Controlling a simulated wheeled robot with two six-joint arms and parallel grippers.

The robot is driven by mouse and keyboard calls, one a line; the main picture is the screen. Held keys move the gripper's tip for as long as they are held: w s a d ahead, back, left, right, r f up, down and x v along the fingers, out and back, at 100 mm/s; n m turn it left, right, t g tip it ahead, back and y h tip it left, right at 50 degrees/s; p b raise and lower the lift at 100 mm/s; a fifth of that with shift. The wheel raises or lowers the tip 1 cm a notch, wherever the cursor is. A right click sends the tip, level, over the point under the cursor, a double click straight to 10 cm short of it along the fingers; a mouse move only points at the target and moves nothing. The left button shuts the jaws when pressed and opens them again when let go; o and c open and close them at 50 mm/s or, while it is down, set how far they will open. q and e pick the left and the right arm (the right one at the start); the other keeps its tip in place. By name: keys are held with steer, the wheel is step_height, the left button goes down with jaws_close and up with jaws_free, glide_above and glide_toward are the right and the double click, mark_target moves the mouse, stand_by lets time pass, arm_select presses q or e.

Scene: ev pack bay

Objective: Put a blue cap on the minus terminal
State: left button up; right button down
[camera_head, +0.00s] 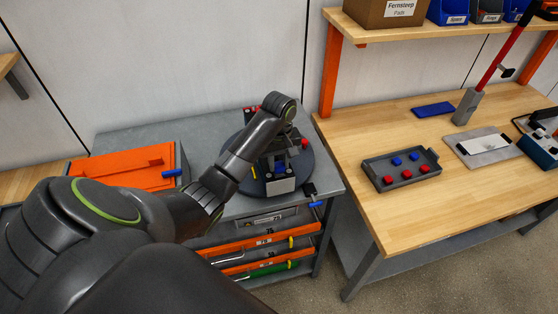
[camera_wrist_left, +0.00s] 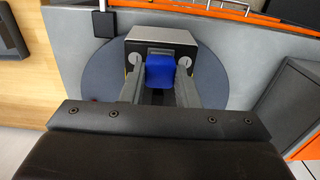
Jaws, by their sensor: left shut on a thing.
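My left gripper (camera_wrist_left: 160,85) is shut on a blue cap (camera_wrist_left: 160,70), which sits between its two fingers in the left wrist view. In the head view the left gripper (camera_head: 274,168) points down over a round dark turntable (camera_head: 303,181). Just beyond the cap is a grey block (camera_wrist_left: 160,38) with a pale round spot on either side. Terminal markings cannot be read, and I cannot tell whether the cap touches a terminal. A dark tray (camera_head: 374,174) on the wooden bench holds two more blue caps (camera_head: 397,161) and several red caps (camera_head: 387,180). My right gripper is not in view.
The turntable stands on a grey cabinet (camera_head: 130,143) with an orange case (camera_head: 120,168) at left. A wooden bench (camera_head: 360,135) at right carries a blue pad (camera_head: 433,110), a grey plate (camera_head: 482,149) and a red-handled tool (camera_head: 497,50). A bin shelf (camera_head: 420,33) is above.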

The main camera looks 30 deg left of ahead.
arm_select(q)
steer(key=shift+s+f, duration=0.1)
steer(key=shift+f, duration=0.25)
stand_by(0.5)
steer(key=o, duration=1)
steer(key=shift+r, duration=0.1)
